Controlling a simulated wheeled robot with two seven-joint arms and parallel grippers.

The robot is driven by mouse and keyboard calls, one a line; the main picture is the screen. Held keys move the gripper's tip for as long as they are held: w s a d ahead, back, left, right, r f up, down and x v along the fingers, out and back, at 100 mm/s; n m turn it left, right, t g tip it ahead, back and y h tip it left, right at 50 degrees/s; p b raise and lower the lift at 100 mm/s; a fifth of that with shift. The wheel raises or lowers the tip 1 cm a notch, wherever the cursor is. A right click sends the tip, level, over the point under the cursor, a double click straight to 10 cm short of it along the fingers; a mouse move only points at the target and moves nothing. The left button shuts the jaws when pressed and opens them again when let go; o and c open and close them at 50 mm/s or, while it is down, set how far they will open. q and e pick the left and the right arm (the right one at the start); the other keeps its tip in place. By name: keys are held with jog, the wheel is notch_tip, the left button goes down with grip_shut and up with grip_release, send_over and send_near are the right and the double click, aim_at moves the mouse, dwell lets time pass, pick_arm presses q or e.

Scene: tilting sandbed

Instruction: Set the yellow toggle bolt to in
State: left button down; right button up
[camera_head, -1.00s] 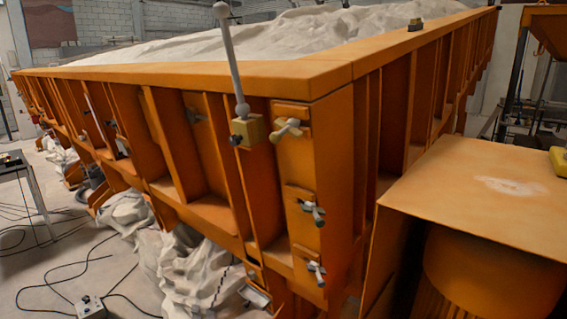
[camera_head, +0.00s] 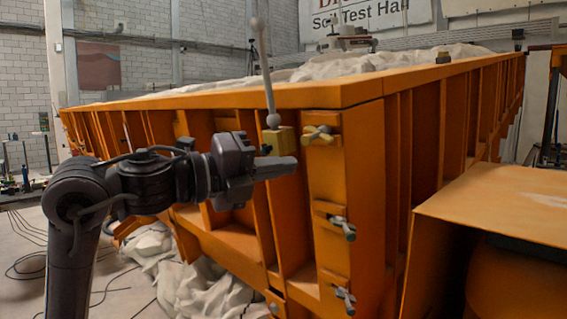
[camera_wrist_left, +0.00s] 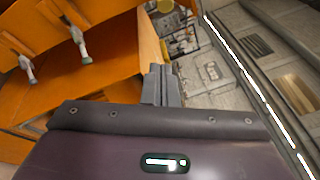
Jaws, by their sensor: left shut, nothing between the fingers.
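The yellow toggle bolt (camera_head: 320,135) is the top one of three on the orange sandbed's corner post; its wing handle looks pale yellow and lies roughly crosswise. Two greyer toggle bolts sit below it, a middle one (camera_head: 342,227) and a lowest one (camera_head: 344,299). My left gripper (camera_head: 291,165) is shut and empty, a little below and left of the yellow bolt in the head view; depth between them is unclear. In the left wrist view my fingers (camera_wrist_left: 162,86) are together, and two grey-handled bolts (camera_wrist_left: 80,46) show at left. My right gripper is not in view.
A yellowish block (camera_head: 278,141) with a grey ball-ended rod (camera_head: 266,75) stands just left of the yellow bolt, close above my left gripper. An orange flat-topped housing (camera_head: 500,205) is at the right. Crumpled white sheeting (camera_head: 185,280) lies below the bed.

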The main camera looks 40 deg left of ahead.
aim_at(318, 135)
pick_arm(q)
jog(key=w+r+p, duration=0.2)
jog(key=w+p, duration=0.3)
jog(key=w, duration=0.2)
jog(key=shift+w+a, duration=0.3)
jog(key=shift+a, duration=0.05)
jog(key=shift+s+a+m+g+h+b, duration=0.1)
jog(key=shift+a+m+g+h+b, duration=0.75)
jog(key=shift+a+m+h, duration=0.5)
jog(key=shift+d+f, duration=0.1)
jog(key=shift+d, duration=0.1)
